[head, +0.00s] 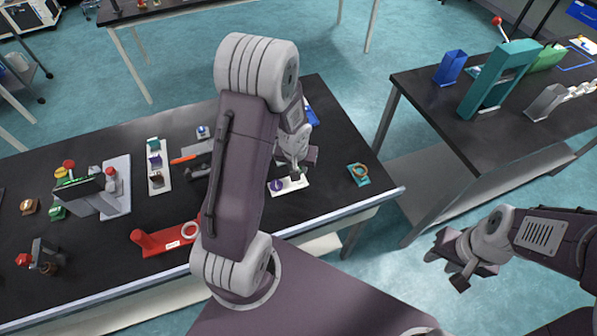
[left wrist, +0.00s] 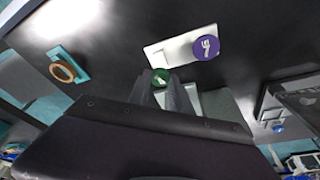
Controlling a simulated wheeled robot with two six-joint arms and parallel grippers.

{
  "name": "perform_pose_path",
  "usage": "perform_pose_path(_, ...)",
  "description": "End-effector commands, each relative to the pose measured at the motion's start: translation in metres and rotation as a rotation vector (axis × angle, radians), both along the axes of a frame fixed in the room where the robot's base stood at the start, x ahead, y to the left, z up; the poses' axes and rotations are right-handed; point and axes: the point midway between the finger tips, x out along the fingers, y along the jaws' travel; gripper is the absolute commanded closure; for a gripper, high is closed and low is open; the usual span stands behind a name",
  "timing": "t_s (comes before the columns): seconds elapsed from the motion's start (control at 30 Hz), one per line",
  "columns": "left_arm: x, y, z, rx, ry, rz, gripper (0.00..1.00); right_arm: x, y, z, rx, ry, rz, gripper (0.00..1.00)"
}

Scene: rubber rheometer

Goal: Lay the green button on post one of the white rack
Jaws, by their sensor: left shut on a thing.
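A white rack (left wrist: 168,55) lies on the black table, with a round purple button (left wrist: 207,47) on its right end in the left wrist view. The rack (head: 297,182) and purple button (head: 276,186) also show in the head view, just below my left gripper (head: 295,172). In the left wrist view, my left gripper (left wrist: 172,90) is shut on a round green button (left wrist: 160,77), close beside the rack. The head view does not show the held button clearly. My right gripper (head: 447,268) appears open and empty, away from the table at the right.
A teal holder with an orange ring (head: 359,173) stands right of the rack. Another white strip (head: 158,180) with coloured pieces and a red stand (head: 163,241) are further left. A second table (head: 440,100) stands at the right, across a gap.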

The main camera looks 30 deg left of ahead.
Motion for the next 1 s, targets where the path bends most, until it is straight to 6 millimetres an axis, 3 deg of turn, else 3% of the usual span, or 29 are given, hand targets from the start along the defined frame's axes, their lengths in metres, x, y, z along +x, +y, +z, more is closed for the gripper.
perform_pose_path(0.1,0.000,0.000,-0.029,0.000,0.001,-0.001,1.00,0.000,0.000,-0.026,0.000,0.000,0.000,0.64)
perform_pose_path(0.2,0.000,-0.001,-0.042,-0.001,0.000,0.000,1.00,0.000,0.000,-0.038,0.000,0.001,0.000,0.64)
perform_pose_path(0.63,0.000,-0.001,-0.045,0.000,-0.001,0.000,1.00,0.000,0.000,-0.041,0.000,0.000,0.000,0.64)
perform_pose_path(0.67,0.000,-0.001,-0.044,0.000,-0.001,0.000,0.73,0.000,0.000,-0.040,0.000,0.000,0.000,0.64)
perform_pose_path(0.73,0.000,-0.001,-0.043,0.000,0.000,0.000,0.54,0.000,0.000,-0.039,0.000,0.000,0.000,0.64)
perform_pose_path(1.0,0.000,-0.001,-0.043,0.000,0.000,0.000,0.54,0.000,0.000,-0.039,0.000,0.000,0.000,0.64)
